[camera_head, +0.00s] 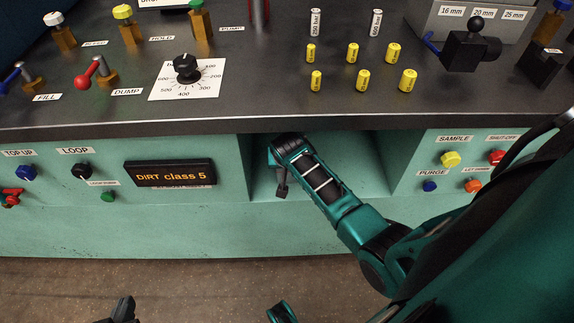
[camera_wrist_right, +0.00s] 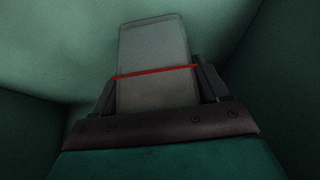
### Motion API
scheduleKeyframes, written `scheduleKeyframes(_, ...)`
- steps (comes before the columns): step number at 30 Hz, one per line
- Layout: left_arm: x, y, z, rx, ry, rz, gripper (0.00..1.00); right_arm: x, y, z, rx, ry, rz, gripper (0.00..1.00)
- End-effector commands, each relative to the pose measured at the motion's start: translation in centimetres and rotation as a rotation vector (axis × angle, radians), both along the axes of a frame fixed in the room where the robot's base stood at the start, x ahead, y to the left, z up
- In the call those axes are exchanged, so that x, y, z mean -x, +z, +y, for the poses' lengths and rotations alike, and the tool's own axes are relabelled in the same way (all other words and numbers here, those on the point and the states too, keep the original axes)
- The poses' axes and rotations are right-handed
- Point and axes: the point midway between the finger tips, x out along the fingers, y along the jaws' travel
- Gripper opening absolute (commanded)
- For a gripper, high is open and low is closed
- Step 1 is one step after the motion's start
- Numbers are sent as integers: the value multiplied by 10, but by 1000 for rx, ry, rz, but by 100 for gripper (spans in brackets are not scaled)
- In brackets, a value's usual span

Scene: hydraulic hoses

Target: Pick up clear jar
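The clear jar (camera_wrist_right: 155,50), a pale grey see-through container with a red line around it, shows in the right wrist view. It stands between the fingers of my right gripper (camera_wrist_right: 158,88), one finger close along each side. I cannot tell whether the fingers press on it. In the head view my right arm reaches into a recess in the cabinet front, and a dark part of its gripper (camera_head: 281,188) shows there; the jar is hidden in this view. My left gripper (camera_head: 122,311) shows only in part at the bottom edge, away from the cabinet, its opening unclear.
The recess (camera_head: 372,168) has teal walls close around my right gripper, with the dark counter (camera_head: 300,108) above. A DIRT class 5 display (camera_head: 170,173) and knobs flank it. Valves, yellow fittings (camera_head: 363,80) and a dial (camera_head: 187,68) stand on the counter. The floor (camera_head: 200,285) in front looks clear.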

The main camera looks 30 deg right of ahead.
Motion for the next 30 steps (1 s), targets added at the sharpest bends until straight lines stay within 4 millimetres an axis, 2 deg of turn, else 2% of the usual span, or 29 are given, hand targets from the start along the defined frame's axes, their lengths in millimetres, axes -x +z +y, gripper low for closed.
scheduleKeyframes(1, 0, 0, 0, 0, 0, -1, 0, 0, 0, 0, 0, 0, 0, 69)
scheduleKeyframes(11, 0, 1, 0, -1, -1, -2, 0, 0, 0, 0, 0, 0, 0, 38)
scheduleKeyframes(20, 0, 3, 1, -5, -4, -3, 0, 0, 2, -1, 0, 0, 0, 38)
scheduleKeyframes(29, 0, 27, 2, -6, -4, -3, 0, -1, 22, -8, 0, 1, -1, 38)
scheduleKeyframes(30, -1, 24, 1, -5, -4, -6, 0, 0, 17, -7, 0, 2, 1, 38)
